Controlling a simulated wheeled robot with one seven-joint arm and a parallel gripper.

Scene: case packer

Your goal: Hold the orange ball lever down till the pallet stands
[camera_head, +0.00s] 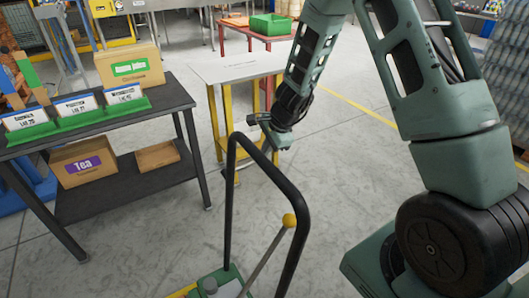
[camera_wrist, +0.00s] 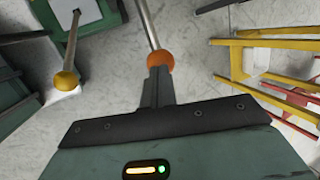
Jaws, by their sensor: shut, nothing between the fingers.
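The orange ball (camera_wrist: 160,61) sits on the end of a thin metal rod (camera_wrist: 148,22) in the wrist view. My gripper (camera_wrist: 158,73) is shut, with its dark fingertips right at the ball; the ball is not between them, and I cannot tell whether they touch it. In the head view my gripper (camera_head: 275,153) points down beside the black hoop frame (camera_head: 235,195), and the orange ball cannot be made out there. A second lever with a yellow ball (camera_head: 289,220) rises from a green base (camera_head: 222,284); its ball also shows in the wrist view (camera_wrist: 66,82). I cannot identify the pallet.
A dark table (camera_head: 125,122) with signs and boxes stands at the left. A pale table on yellow legs (camera_head: 238,68) stands behind my gripper, with a red table (camera_head: 258,32) and green bin (camera_head: 271,24) beyond. Grey floor is free between them.

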